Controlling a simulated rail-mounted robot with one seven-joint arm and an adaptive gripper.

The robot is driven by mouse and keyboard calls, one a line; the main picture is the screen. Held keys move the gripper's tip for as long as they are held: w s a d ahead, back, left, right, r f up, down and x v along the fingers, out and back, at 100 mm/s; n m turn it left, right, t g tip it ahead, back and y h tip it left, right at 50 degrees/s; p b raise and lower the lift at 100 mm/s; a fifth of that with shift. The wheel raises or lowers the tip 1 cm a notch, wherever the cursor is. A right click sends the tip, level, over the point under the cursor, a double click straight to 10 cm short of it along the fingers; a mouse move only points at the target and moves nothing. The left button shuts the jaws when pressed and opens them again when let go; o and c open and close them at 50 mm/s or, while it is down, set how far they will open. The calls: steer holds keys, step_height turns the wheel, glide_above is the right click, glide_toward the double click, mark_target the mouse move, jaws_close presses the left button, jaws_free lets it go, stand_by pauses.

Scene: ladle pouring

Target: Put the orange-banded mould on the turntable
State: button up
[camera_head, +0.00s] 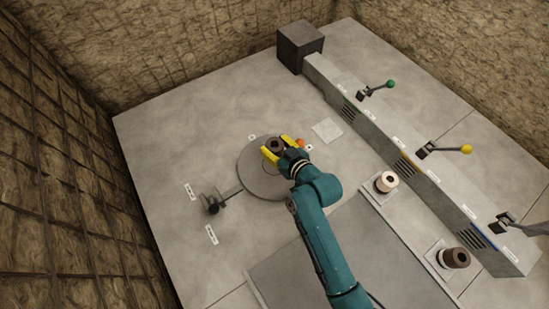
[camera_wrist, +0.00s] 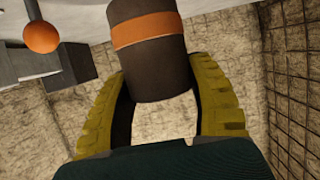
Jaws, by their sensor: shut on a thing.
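The orange-banded mould is a dark brown cylinder (camera_wrist: 147,70) with an orange band around it. In the wrist view it is between the two yellow fingers of my gripper (camera_wrist: 160,108), which is shut on it; one end runs out of the top of the picture. In the head view, my gripper (camera_head: 283,151) holds the mould (camera_head: 276,145) over the far right part of the round grey turntable (camera_head: 253,182). I cannot tell whether the mould's base touches the disc. My gripper and arm hide the turntable's right side.
An orange ball (camera_head: 300,142) is close right of my gripper; it also shows in the wrist view (camera_wrist: 42,36). A white-banded mould (camera_head: 386,181) and another dark mould (camera_head: 455,258) stand right. A long grey housing (camera_head: 400,140) bears green and yellow knobbed levers. A dark-knobbed lever (camera_head: 212,206) is left.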

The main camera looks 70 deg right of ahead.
mark_target(275, 154)
step_height(275, 154, down, 5)
steer(key=shift+b, duration=1.1)
steer(key=shift+f, duration=0.1)
steer(key=o, duration=1.2)
steer(key=shift+f, duration=0.1)
steer(key=shift+s+a+r, duration=0.1)
steer(key=shift+r, duration=0.2)
steer(key=p+v, duration=0.4)
steer(key=v, duration=0.7)
steer(key=shift+s+a+p, duration=0.25)
steer(key=shift+p, duration=0.05)
